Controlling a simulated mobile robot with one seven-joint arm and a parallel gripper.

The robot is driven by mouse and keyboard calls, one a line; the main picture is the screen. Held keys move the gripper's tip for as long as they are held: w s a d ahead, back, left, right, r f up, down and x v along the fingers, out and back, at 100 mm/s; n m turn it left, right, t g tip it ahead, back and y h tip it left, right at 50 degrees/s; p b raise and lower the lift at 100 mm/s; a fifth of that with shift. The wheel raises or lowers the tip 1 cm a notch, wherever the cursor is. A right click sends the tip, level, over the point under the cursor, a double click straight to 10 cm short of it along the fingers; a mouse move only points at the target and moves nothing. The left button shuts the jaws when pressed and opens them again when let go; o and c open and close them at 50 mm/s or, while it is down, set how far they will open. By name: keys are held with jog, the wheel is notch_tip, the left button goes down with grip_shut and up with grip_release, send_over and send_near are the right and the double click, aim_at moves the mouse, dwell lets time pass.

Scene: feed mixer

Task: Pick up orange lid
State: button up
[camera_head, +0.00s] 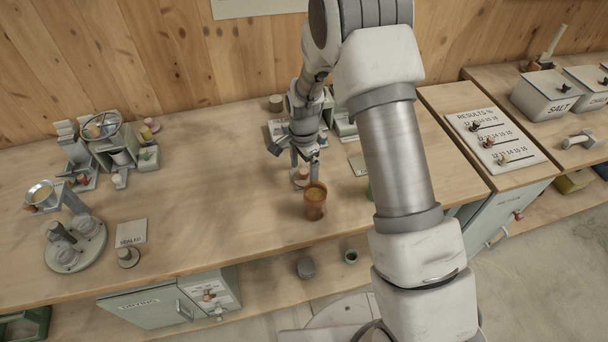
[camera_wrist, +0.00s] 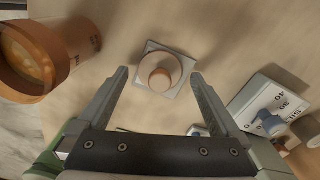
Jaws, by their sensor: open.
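The orange lid (camera_wrist: 160,77) is a pale orange disc with a darker round knob in the wrist view. It lies on a small grey square plate (camera_wrist: 146,49). In the head view the lid (camera_head: 300,178) is small and partly hidden below my gripper. My gripper (camera_head: 304,163) points down over it, and its fingers are spread. In the wrist view the fingertips of my gripper (camera_wrist: 159,75) appear on either side of the lid, with nothing between them touching it. The height gap cannot be told.
An orange-brown cup (camera_head: 315,202) stands close by, and it fills the upper left of the wrist view (camera_wrist: 75,45). A light box with a dial (camera_wrist: 268,101) is at right in the wrist view. The worktop left of my gripper (camera_head: 210,170) is clear.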

jog(key=shift+f, duration=0.3)
jog(key=c, duration=1.3)
jog(key=shift+r, duration=0.1)
